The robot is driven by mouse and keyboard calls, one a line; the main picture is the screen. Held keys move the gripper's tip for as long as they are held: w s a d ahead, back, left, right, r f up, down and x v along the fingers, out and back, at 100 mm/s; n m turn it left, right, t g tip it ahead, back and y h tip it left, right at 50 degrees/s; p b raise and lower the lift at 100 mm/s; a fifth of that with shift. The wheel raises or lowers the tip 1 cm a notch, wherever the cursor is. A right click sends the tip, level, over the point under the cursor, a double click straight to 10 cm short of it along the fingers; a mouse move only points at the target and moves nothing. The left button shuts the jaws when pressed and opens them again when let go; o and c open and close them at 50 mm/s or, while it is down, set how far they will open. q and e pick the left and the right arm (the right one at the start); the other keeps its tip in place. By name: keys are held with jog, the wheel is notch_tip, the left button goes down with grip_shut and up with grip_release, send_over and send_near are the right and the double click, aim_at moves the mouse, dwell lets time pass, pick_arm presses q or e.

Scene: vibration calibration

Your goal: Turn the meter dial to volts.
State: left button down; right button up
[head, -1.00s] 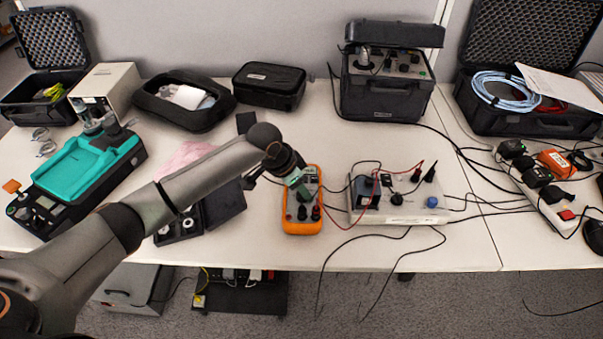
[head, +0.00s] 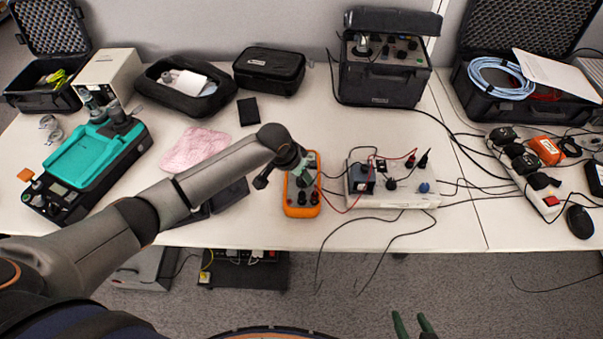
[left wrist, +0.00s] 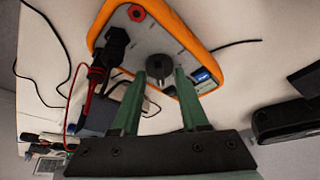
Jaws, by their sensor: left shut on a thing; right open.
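The orange-edged meter (head: 301,211) lies on the table in front of my left arm, and it also fills the upper middle of the left wrist view (left wrist: 187,33). Its dark round dial (left wrist: 153,97) sits on the grey face. My left gripper (head: 303,178) reaches down over the meter. In the left wrist view its green fingers (left wrist: 159,80) are shut on the dial, one on each side. The dial's marks are too small to read. My right gripper (head: 412,325) is open and empty at the bottom edge, short of the table.
A light box with knobs and leads (head: 395,196) stands just right of the meter. Black and red cables run around both and hang over the front edge. A teal device (head: 85,155) and a pink cloth (head: 196,150) lie left. A power strip (head: 535,190) lies right.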

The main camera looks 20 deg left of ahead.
pick_arm(q)
jog(key=shift+c, duration=2.2)
grip_release()
jog(key=p+v, duration=0.1)
jog(key=v, duration=1.1)
jog(key=shift+r, duration=0.25)
jog(key=shift+s+a, duration=0.1)
